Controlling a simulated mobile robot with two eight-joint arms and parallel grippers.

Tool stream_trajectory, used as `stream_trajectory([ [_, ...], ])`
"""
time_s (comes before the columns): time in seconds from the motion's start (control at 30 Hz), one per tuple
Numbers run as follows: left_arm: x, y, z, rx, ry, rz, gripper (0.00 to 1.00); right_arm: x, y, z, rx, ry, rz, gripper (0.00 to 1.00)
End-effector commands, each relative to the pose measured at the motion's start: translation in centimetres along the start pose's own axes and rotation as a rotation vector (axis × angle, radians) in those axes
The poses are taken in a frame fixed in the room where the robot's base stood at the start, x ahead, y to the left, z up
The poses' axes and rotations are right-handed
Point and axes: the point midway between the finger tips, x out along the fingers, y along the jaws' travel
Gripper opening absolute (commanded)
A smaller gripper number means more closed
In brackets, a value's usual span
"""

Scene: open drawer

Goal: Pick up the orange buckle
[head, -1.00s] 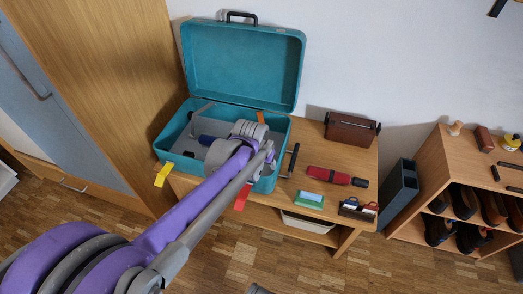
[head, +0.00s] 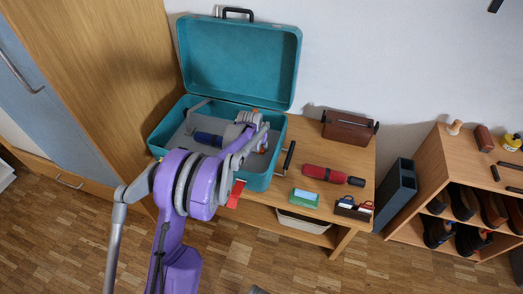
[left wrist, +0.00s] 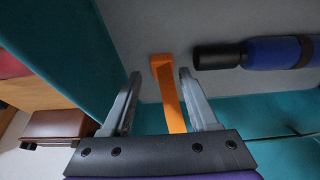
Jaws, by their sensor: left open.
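The orange buckle (left wrist: 172,95) shows in the left wrist view as an orange strip with a thicker end, against the grey floor of the teal suitcase (left wrist: 72,50). My left gripper (left wrist: 159,74) is open, with one finger on each side of the strip and visible gaps between. I cannot tell how far below the fingertips it lies. In the head view the open suitcase (head: 240,65) stands on a wooden table, and my left arm reaches over its front rim into it. There the arm hides most of the buckle's area. My right gripper is out of view.
A blue and black cylinder (head: 208,138) lies in the suitcase, beside the gripper in the wrist view (left wrist: 270,52). A red tag (head: 236,194) hangs at the suitcase front. A brown box (head: 348,127), a red cylinder (head: 324,173) and a green-white box (head: 304,198) sit right on the table.

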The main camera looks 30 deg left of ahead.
Motion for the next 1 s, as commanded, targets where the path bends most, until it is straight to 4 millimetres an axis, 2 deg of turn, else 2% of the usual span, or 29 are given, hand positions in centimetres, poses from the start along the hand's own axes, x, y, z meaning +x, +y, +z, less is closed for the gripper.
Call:
stream_trajectory([
  [0.3,4.5,-0.3,-0.6,0.000,0.000,0.000,0.60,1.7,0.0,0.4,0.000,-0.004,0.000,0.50],
  [0.63,4.9,-0.3,-0.6,0.000,0.000,0.000,0.58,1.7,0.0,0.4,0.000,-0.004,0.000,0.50],
  [0.93,4.9,-0.3,-0.6,0.000,0.000,0.000,0.04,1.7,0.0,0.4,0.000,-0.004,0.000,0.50],
  [0.97,4.9,-0.3,-0.6,0.000,0.000,0.000,0.00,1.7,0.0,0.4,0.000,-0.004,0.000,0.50],
  [1.0,4.9,-0.3,-0.6,0.000,0.000,0.000,0.00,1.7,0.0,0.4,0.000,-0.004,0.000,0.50],
])
